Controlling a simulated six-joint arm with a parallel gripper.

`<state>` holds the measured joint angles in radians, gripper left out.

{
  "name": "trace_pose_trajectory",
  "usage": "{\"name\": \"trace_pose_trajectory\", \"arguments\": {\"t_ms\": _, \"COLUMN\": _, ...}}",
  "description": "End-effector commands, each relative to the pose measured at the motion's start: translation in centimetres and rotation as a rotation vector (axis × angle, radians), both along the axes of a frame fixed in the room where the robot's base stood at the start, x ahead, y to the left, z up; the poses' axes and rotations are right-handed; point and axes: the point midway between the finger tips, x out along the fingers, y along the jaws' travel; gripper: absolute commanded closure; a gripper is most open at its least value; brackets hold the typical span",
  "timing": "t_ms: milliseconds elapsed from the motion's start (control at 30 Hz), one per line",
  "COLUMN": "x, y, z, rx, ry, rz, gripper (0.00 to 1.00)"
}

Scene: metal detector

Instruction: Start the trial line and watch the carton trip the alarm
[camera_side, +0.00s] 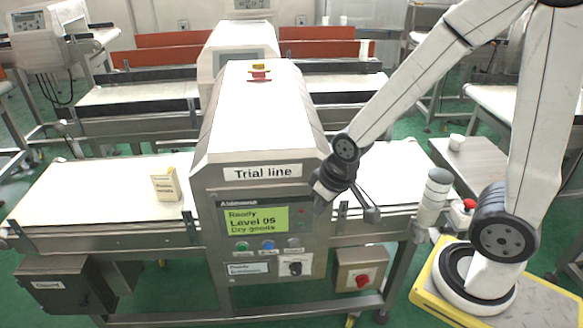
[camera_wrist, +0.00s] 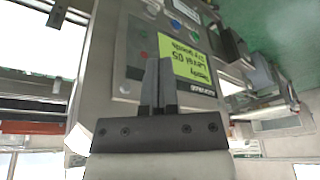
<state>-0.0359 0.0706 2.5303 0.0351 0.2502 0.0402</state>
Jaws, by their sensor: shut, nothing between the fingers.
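The metal detector (camera_side: 262,130) bears a "Trial line" label and spans a conveyor belt (camera_side: 95,190). A small cream carton (camera_side: 166,184) stands upright on the belt, left of the detector. The lit green screen (camera_side: 256,219) reads "Ready, Level 05, Dry goods". Below it are a green button (camera_side: 242,246), a blue button (camera_side: 267,245) and a grey button (camera_side: 293,242). My gripper (camera_side: 319,204) is shut and empty, close to the panel's right edge. In the wrist view, my gripper (camera_wrist: 158,62) overlaps the upside-down screen (camera_wrist: 186,64); whether it touches the panel I cannot tell.
A black rotary knob (camera_side: 295,268) sits under the buttons. A box with a red switch (camera_side: 362,280) hangs lower right. A grey side table with a white cup (camera_side: 456,142) stands right. Other conveyor lines fill the background.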

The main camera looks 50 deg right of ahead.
Motion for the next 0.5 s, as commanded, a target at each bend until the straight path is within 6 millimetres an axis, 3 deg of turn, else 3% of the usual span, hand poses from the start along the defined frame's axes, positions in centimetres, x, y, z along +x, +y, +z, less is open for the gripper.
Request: {"name": "trace_pose_trajectory", "arguments": {"t_ms": 500, "x": 7.1, "y": 5.3, "z": -4.2, "rx": 0.114, "ry": -0.223, "rz": -0.147, "gripper": 1.00}}
